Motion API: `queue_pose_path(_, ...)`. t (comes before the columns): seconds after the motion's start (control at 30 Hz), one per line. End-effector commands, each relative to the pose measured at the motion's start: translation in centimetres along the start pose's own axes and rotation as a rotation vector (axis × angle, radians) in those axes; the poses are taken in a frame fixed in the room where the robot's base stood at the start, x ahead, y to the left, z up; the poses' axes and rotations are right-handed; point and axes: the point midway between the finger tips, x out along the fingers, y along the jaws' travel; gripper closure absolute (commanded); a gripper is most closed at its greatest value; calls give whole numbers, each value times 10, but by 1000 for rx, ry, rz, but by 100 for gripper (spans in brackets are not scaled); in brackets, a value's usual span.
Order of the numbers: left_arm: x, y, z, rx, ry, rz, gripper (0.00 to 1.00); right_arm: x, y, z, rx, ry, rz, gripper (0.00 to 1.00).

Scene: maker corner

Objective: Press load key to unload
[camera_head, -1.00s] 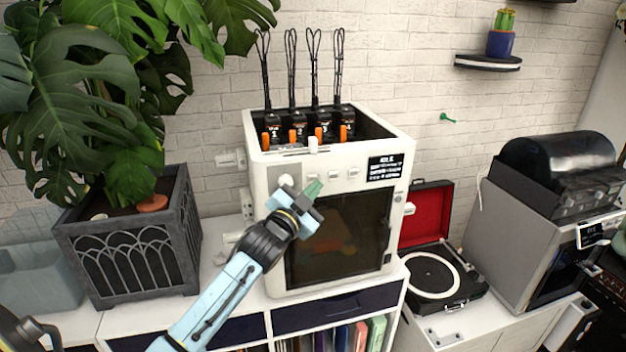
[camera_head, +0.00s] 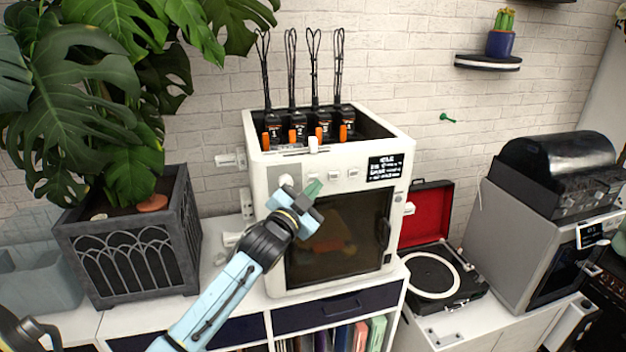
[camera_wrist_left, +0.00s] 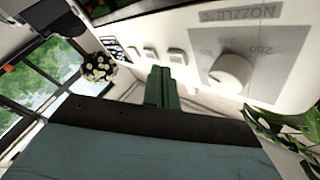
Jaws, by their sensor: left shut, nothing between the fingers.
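The white printer (camera_head: 262,215) stands on the cabinet, with a row of small pale keys (camera_head: 333,175) on its front panel. A knob (camera_head: 287,181) sits left of them and a dark display (camera_head: 383,168) right. My left gripper (camera_head: 314,188) is shut and empty, its green fingertips just in front of the leftmost key. In the left wrist view the shut fingers (camera_wrist_left: 162,88) point at the panel near the keys (camera_wrist_left: 178,56), beside the nozzle knob (camera_wrist_left: 230,73). I cannot tell whether they touch. Key labels are unreadable. My right gripper is out of view.
Several filament units (camera_head: 297,130) with black loops top the printer. A dark planter (camera_head: 135,245) with a large plant stands left. An open record player (camera_head: 432,276) and a grey machine (camera_head: 525,240) stand right. The dark door (camera_head: 338,240) lies below the panel.

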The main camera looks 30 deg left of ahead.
Motion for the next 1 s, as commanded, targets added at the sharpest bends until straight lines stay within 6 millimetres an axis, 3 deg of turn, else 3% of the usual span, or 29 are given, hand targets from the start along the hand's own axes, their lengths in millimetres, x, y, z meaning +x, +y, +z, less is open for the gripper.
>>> queue_pose_path(1.0, 6, -5, 4, 0, 0, 0, 100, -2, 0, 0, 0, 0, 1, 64)
